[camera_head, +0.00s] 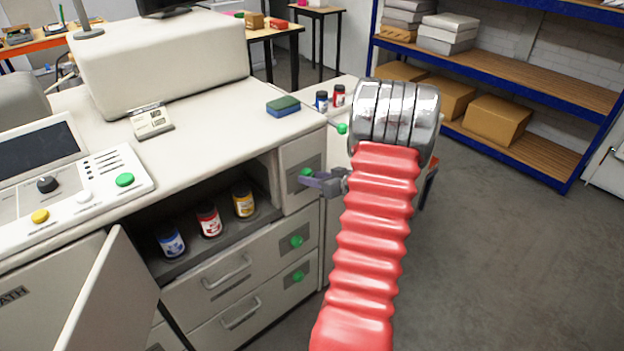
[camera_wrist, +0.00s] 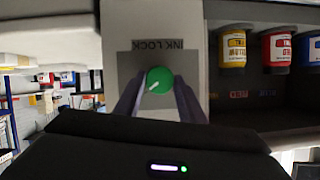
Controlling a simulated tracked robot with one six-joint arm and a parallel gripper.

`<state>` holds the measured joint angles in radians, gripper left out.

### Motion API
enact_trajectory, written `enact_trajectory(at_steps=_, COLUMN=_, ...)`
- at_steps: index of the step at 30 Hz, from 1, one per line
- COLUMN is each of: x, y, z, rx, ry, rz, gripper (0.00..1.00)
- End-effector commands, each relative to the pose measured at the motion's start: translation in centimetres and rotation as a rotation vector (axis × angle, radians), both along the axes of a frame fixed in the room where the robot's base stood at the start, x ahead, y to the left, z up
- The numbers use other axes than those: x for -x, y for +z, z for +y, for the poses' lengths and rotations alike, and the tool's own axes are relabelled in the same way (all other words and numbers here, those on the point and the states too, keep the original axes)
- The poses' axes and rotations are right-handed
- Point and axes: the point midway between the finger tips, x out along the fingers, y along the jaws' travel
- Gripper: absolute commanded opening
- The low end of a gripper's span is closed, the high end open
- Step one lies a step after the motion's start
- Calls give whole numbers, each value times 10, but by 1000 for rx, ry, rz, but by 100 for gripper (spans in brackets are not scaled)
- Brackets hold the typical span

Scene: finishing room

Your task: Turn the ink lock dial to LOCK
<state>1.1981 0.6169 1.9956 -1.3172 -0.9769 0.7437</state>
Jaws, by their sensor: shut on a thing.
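The ink lock dial (camera_wrist: 160,76) is a round green knob on a grey plate under the label INK LOCK (camera_wrist: 158,44) in the wrist view. Its white pointer mark slants toward the lower left of that picture. I cannot read any position marks around it. My gripper (camera_wrist: 158,92) has one finger on each side of the dial and is shut on it. In the head view, the dial (camera_head: 306,172) shows as a green spot on the cabinet front, and my gripper (camera_head: 317,180) reaches it from the right.
An open bay holds blue (camera_head: 172,241), red (camera_head: 209,221) and yellow (camera_head: 243,203) ink bottles left of the dial. Other green knobs (camera_head: 296,242) sit by the drawers below. An open door (camera_head: 112,290) stands at lower left. The floor at right is clear.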

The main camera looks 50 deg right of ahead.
Motion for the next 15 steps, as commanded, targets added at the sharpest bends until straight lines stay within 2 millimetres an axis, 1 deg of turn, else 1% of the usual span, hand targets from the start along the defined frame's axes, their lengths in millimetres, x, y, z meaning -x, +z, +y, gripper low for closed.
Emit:
enact_trajectory(at_steps=14, x=0, y=0, z=-1, rx=-18, ry=-3, rz=-4, gripper=14)
enact_trajectory(at_steps=15, x=0, y=0, z=-1, rx=-17, ry=-3, rz=-4, gripper=38)
